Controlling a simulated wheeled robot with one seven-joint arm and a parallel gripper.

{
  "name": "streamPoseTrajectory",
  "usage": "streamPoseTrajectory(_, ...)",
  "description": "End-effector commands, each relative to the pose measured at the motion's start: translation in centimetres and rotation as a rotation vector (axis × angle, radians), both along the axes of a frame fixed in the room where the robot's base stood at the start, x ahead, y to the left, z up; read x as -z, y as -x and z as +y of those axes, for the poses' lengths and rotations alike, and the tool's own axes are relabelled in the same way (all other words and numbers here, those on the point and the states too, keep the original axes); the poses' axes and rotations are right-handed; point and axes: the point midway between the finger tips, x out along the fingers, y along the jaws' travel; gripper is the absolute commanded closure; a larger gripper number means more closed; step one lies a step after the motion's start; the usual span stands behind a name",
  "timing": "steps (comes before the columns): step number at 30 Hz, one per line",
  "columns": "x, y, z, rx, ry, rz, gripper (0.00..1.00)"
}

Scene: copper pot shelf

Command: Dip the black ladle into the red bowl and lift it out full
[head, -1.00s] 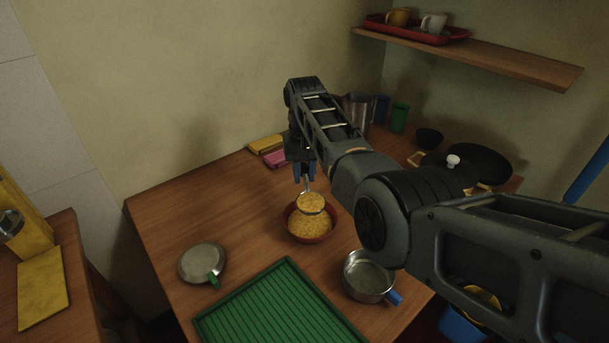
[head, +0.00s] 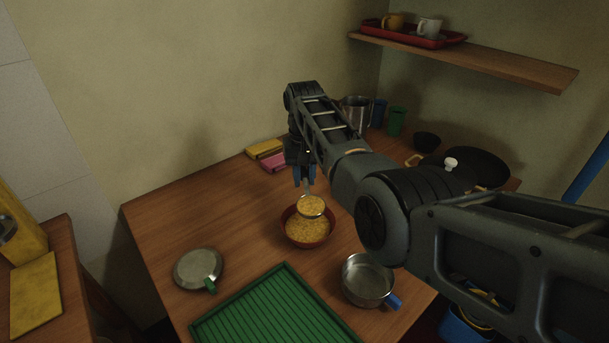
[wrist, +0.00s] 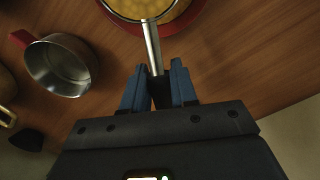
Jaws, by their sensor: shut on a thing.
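My gripper (head: 304,178) is shut on the ladle's handle, with the ladle hanging below the fingers. The ladle (head: 311,207) has a dark grip and a silvery shaft, and its scoop is full of yellow grains. The red bowl (head: 329,233) stands on the table and also holds yellow grains. The scoop looks raised over the bowl's far part, overlapping its rim in the head view. In the wrist view the gripper (wrist: 158,85) holds the shaft's dark end. There the ladle scoop (wrist: 140,8) is cut off by the top edge, with the red bowl (wrist: 205,18) beneath it.
A green ribbed tray (head: 275,310) lies in front and a steel pan (head: 367,280) with a blue handle at right. Yellow and pink blocks (head: 270,155) lie at the back.

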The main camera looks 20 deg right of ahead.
Motion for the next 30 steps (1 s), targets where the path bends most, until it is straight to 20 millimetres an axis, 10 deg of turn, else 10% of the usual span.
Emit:
streamPoseTrajectory(7,0.0,0.0,2.2,-0.001,0.0,0.0,1.0)
streamPoseTrajectory(19,0.0,0.0,-0.7,0.0,0.0,-0.001,1.0)
streamPoseTrajectory(30,0.0,0.0,2.2,-0.001,0.0,0.0,1.0)
